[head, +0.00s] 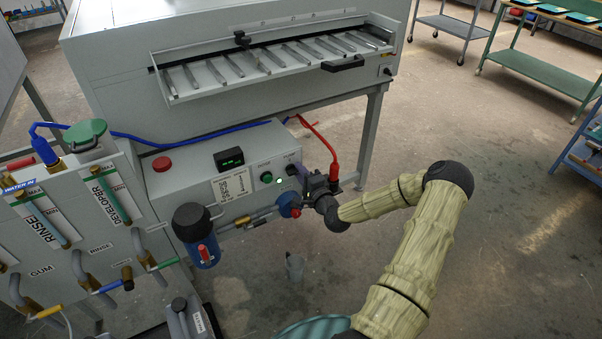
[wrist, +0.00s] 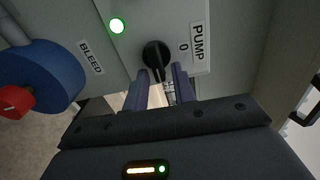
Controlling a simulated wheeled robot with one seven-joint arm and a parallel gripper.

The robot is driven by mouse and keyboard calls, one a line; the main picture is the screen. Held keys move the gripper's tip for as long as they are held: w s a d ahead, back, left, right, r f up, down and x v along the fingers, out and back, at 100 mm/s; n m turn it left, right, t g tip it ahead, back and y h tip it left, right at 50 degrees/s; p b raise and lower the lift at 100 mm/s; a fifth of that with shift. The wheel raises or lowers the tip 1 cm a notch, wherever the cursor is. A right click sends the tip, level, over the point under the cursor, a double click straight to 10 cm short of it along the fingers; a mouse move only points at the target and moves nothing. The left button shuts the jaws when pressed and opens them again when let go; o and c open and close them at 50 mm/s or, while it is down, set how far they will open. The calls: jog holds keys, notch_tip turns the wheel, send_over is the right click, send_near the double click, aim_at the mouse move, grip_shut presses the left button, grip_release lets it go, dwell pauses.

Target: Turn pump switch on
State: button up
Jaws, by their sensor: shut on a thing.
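The pump switch (wrist: 155,55) is a black rotary knob on the grey panel, beside a label reading PUMP and 0. In the wrist view its handle points down, towards my gripper. My gripper (wrist: 161,84) has its two purple-grey fingers on either side of the handle and is shut on it. In the head view my gripper (head: 304,177) is at the right end of the control box (head: 215,190); the knob is small and partly hidden there.
A lit green lamp (wrist: 117,26) sits by the switch. A blue part with a red knob (wrist: 14,101) is at the left, near the BLEED label. In the head view a red hose (head: 327,145) passes close behind my gripper, and a blue filter (head: 203,250) stands in front of the box.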

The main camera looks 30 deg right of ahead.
jog(key=shift+s+a+f, duration=0.1)
jog(key=shift+f, duration=0.1)
jog(key=o, duration=0.6)
jog(key=shift+o, duration=0.2)
jog(key=shift+r, duration=0.1)
jog(key=s+p, duration=0.2)
jog(key=s, duration=1.5)
jog(key=shift+s+d, duration=0.15)
jog(key=shift+d, duration=0.2)
jog(key=shift+a, duration=0.1)
